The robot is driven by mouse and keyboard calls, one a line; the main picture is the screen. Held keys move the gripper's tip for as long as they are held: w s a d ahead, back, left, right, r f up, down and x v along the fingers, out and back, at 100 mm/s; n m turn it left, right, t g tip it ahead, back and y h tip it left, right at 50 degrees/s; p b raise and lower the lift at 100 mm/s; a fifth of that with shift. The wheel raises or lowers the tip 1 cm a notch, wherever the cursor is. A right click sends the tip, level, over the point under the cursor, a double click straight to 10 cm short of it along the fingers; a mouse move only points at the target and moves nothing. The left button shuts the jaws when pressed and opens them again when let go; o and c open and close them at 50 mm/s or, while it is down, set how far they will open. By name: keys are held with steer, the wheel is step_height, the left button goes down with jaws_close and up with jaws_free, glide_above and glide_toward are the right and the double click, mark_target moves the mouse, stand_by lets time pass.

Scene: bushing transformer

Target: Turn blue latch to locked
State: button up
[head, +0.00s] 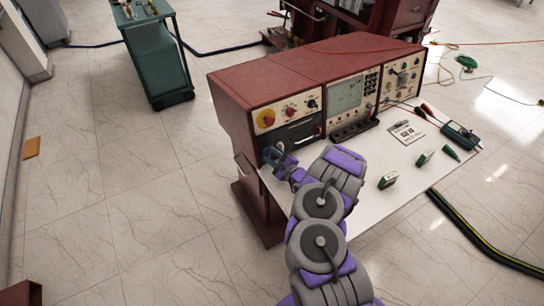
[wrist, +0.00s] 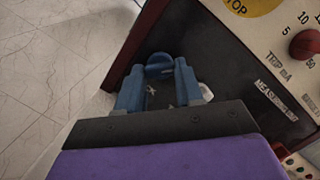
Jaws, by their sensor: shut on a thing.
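The blue latch (wrist: 158,71) is a small rounded blue piece at the lower left of the red console's dark front panel. In the wrist view it lies between the tips of my gripper's two blue fingers. My gripper (wrist: 157,84) is shut on it.
A white worktop (head: 385,165) in front holds small green-and-white items, a card and a meter (head: 461,133). A green cart (head: 157,60) stands back left.

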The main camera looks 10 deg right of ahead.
steer(key=n, duration=0.3)
steer(key=shift+f+g+b, duration=0.1)
steer(key=shift+g+b, duration=0.2)
steer(key=shift+g, duration=0.1)
steer(key=n, duration=0.3)
steer(key=shift+n+g, duration=0.7)
steer(key=shift+n, duration=0.9)
steer(key=shift+s, duration=0.1)
steer(key=o, duration=0.7)
steer(key=shift+c, duration=0.2)
steer(key=o, duration=0.4)
steer(key=shift+r, duration=0.2)
